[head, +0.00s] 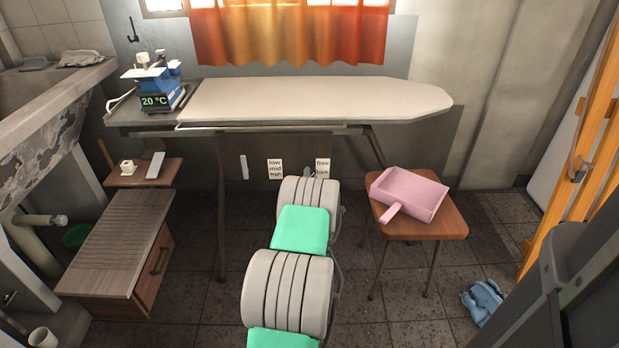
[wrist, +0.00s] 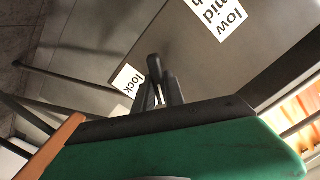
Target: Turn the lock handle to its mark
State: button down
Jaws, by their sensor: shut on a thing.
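The lock handle (wrist: 154,65) is a small dark bar under the ironing board. In the wrist view its rounded end shows between the fingers of my gripper (wrist: 160,94), which is shut on it. A white label reading "lock" (wrist: 127,80) is beside the handle in the wrist view; the rest of that label is hidden. In the head view the label reads "free" above "lock" (head: 322,167). My arm hides most of the gripper and handle there, so the handle's exact angle to the mark is hard to tell.
A "low mid high" label (head: 275,169) is left of the lock label. The ironing board (head: 320,99) spans above. A stool (head: 440,226) with a pink dustpan (head: 412,193) stands close on the right. A wooden cabinet (head: 118,240) stands left.

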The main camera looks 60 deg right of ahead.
jog(key=m, duration=0.5)
jog(key=shift+s+d+m, duration=0.2)
jog(key=shift+m, duration=0.1)
jog(key=m, duration=0.5)
jog(key=shift+f, duration=0.15)
dwell(0.3)
jog(key=c, duration=1.6)
grip_release()
jog(key=shift+s, duration=0.15)
jog(key=shift+o, duration=1)
jog(key=shift+w+f, duration=0.1)
jog(key=shift+w, duration=0.1)
jog(key=shift+a, duration=0.1)
jog(key=p+v, duration=0.1)
jog(key=v, duration=0.6)
jog(key=shift+s+a, duration=0.15)
jog(key=shift+a, duration=0.2)
